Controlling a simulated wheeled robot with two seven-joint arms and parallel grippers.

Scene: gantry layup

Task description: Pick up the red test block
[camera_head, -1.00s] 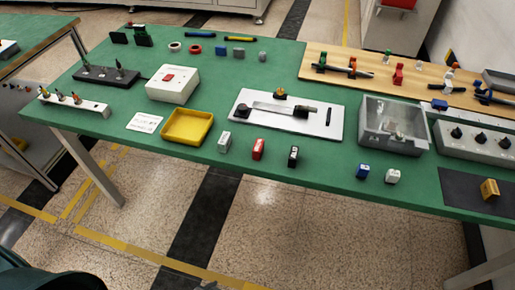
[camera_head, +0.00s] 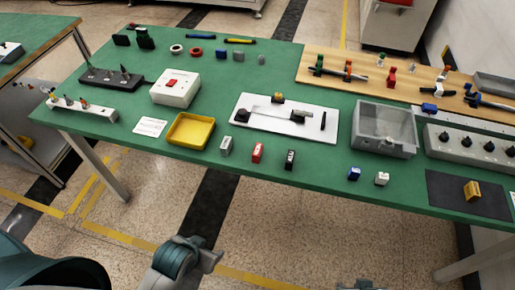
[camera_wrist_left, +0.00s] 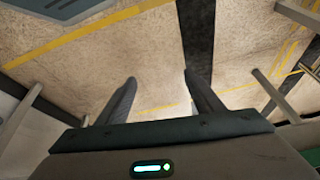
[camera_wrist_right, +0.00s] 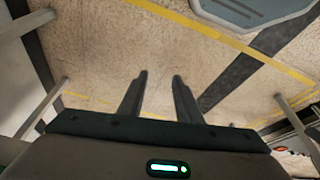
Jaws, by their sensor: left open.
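The red test block (camera_head: 257,152) stands upright near the front edge of the green table, between a white block (camera_head: 226,146) and a black block (camera_head: 290,159). Part of my left arm shows at the bottom of the head view, below the table's front edge and apart from the block. In the left wrist view my left gripper (camera_wrist_left: 159,78) is open and empty over the floor. In the right wrist view my right gripper (camera_wrist_right: 160,76) has its fingers apart with nothing between them, also over the floor. Neither wrist view shows the block.
A yellow tray (camera_head: 173,142) lies left of the blocks. Behind them is a white plate (camera_head: 250,126) with a fixture. A grey box (camera_head: 384,151), a blue block (camera_head: 354,174) and another white block (camera_head: 382,179) are to the right. Floor in front of the table is clear.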

